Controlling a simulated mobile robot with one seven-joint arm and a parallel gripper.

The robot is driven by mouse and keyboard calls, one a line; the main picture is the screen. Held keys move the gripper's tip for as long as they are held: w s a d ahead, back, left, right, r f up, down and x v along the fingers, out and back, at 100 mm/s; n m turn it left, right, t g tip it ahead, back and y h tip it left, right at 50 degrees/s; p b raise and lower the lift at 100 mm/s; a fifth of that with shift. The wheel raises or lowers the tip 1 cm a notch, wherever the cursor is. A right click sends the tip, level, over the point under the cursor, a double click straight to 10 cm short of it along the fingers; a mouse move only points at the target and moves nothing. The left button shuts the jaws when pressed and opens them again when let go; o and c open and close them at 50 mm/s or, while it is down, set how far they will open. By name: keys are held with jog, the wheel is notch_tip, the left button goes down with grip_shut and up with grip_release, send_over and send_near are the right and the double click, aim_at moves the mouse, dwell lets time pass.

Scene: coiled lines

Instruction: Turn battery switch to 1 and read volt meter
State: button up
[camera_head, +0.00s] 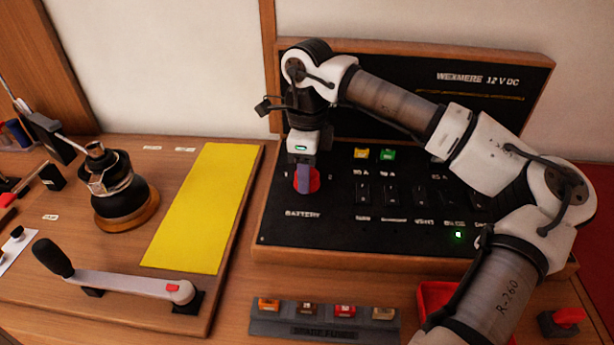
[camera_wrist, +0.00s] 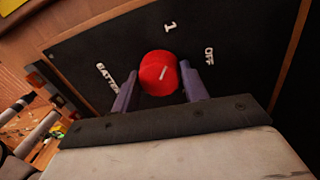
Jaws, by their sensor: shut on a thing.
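The battery switch is a red round knob (camera_head: 313,184) at the left of the black panel, above the word BATTERY. In the wrist view the red knob (camera_wrist: 158,73) has a short white mark, with labels 1 and OFF beyond it. The mark slants up and right; I cannot tell exactly which label it points at. My gripper (camera_head: 304,176) reaches down onto the knob from above. In the wrist view its two purple fingers (camera_wrist: 158,80) are shut on the knob's sides. I cannot make out a volt meter; my arm covers part of the upright panel.
The black panel (camera_head: 290,228) carries a row of switches, a yellow and a green fuse, and a lit green lamp (camera_head: 458,236). Left are a yellow mat (camera_head: 205,205), a crank handle (camera_head: 120,282) and a black winch (camera_head: 125,200). A fuse rack (camera_head: 325,325) sits in front.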

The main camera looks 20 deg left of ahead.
jog(key=shift+n+b, duration=0.3)
jog(key=shift+n, duration=0.5)
jog(key=o, duration=1)
notch_tip(320, 180, up, 14)
jog(key=b, duration=0.1)
jog(key=shift+w+a, duration=0.15)
jog(key=shift+w, duration=0.2)
jog(key=shift+f, duration=0.1)
